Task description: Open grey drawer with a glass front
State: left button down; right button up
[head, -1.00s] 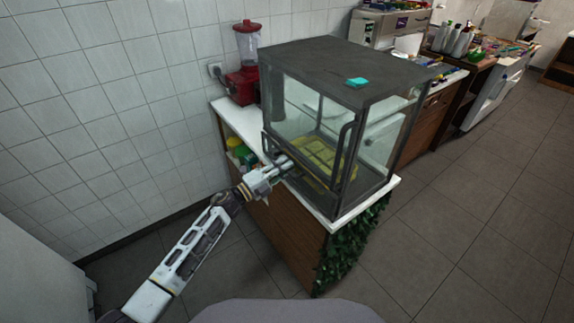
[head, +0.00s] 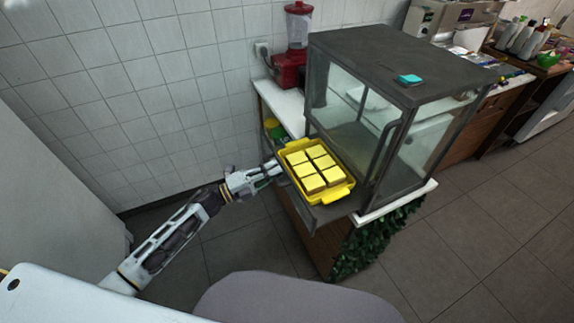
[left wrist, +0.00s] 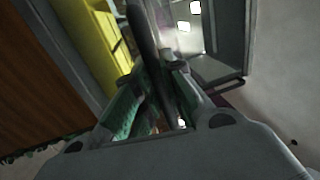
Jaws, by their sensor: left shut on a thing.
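The grey drawer (head: 328,214) sticks out from the front of the dark glass display case (head: 395,60). A yellow tray (head: 340,192) with several yellow square pieces rests in it. My left gripper (head: 272,170) is at the drawer's outer left side. In the left wrist view, its green-padded fingers (left wrist: 158,92) are shut around a dark handle bar (left wrist: 143,35). The drawer's glass front is mostly hidden by the gripper and the steep angle. My right gripper is not in view.
The case stands on a wooden counter with a white top (head: 280,105). A red blender (head: 292,65) is behind it by the tiled wall. A small teal item (head: 410,79) lies on the case. Leafy greenery (head: 378,240) hangs at the counter's side.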

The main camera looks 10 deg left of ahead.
pick_arm(q)
jog(key=shift+r+v, duration=0.2)
jog(key=shift+v, duration=0.75)
jog(key=shift+r+v, duration=0.15)
jog(key=shift+v, duration=0.8)
jog(key=shift+r+v, duration=0.2)
jog(key=shift+v, duration=0.75)
jog(key=c, duration=1.5)
grip_release()
jog(key=shift+a, duration=0.1)
jog(key=v, duration=1.2)
jog(key=shift+s, duration=0.1)
